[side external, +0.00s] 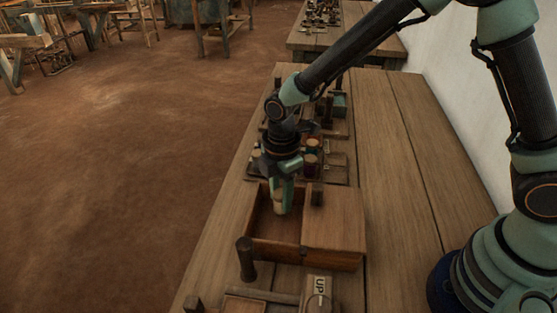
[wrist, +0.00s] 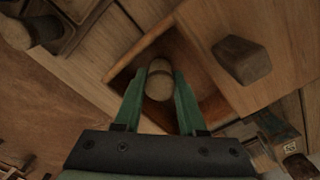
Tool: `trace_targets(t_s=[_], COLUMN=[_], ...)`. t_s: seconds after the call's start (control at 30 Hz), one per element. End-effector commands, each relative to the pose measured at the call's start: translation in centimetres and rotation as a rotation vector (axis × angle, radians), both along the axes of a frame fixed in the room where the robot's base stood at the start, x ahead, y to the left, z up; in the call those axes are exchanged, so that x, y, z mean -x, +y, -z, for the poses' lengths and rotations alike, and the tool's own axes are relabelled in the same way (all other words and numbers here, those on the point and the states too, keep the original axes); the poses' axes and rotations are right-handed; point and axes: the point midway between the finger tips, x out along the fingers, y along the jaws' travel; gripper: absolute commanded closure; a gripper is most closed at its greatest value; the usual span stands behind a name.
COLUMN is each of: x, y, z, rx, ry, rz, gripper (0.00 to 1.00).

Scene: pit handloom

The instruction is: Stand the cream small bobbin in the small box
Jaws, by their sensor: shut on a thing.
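The small box (side external: 262,251) is wooden, with an open compartment on the left and a flat lid (side external: 338,215) with a dark knob over its right part. My gripper (side external: 281,192) points down over the open compartment, shut on the cream small bobbin (side external: 279,207). The bobbin looks upright between the fingers. In the wrist view, the bobbin (wrist: 159,82) sits between the green fingertips (wrist: 160,75), with the box opening around it. I cannot tell whether its lower end touches the box floor.
A dark upright handle (side external: 246,258) stands at the box's near left corner. A block marked "UP" (side external: 318,291) lies in front. The table (side external: 400,180) is clear to the right, short of my base.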

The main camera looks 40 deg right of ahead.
Motion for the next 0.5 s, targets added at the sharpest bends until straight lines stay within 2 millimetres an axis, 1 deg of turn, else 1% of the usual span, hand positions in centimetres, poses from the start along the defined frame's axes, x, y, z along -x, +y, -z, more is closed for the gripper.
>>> trace_targets(t_s=[0.03,0.13,0.37,0.5], x=[0.07,0.01,-0.02,0.0], y=[-0.03,0.0,0.01,0.0], z=[0.71,1.29,1.3,1.62], rx=[0.001,0.0,0.0,0.0], ry=[0.003,0.0,-0.001,0.0], rz=[0.0,0.0,0.0,0.0], gripper=[1.0,1.0,1.0,1.0])
